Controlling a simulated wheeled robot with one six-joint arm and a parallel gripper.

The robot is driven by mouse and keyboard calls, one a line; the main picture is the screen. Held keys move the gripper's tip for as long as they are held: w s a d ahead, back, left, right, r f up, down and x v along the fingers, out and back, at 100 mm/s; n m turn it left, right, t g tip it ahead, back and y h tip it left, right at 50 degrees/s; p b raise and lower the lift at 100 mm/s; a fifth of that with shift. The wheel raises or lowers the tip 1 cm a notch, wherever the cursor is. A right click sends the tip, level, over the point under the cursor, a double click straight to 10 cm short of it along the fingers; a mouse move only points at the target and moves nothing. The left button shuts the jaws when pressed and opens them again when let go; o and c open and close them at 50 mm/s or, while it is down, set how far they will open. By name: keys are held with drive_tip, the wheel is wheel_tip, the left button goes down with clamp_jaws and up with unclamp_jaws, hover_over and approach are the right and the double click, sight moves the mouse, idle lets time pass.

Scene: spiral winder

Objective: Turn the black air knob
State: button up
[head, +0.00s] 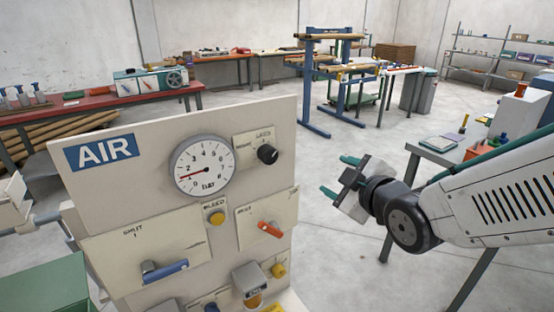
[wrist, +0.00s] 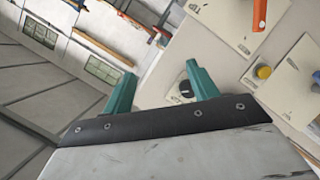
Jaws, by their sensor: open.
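The black air knob (head: 267,154) sits on a small cream plate at the upper right of the AIR panel (head: 130,185), right of the round gauge (head: 204,166). My gripper (head: 352,173) is to the right of the panel, apart from the knob, with teal fingers open and nothing between them. In the wrist view the gripper (wrist: 160,88) shows both teal fingers spread. A black knob (wrist: 187,89) appears there close beside the right finger, partly hidden by it; I cannot tell the distance.
The panel also carries a blue lever (head: 164,270), a yellow button (head: 216,218) and an orange lever (head: 270,230). A grey table (head: 432,152) with small items stands behind my arm at right. Open floor lies between the panel and the back benches.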

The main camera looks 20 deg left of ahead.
sight(272, 158)
drive_tip(key=s+a+n+y, duration=0.3)
drive_tip(key=a+n+y, duration=0.1)
drive_tip(key=a, duration=0.5)
drive_tip(key=x, duration=0.5)
drive_tip(key=r+x, duration=0.1)
drive_tip(key=x, duration=0.1)
drive_tip(key=shift+w+a, duration=0.1)
drive_tip(key=shift+a, duration=0.05)
drive_tip(key=shift+y, duration=0.3)
drive_tip(key=c, duration=1)
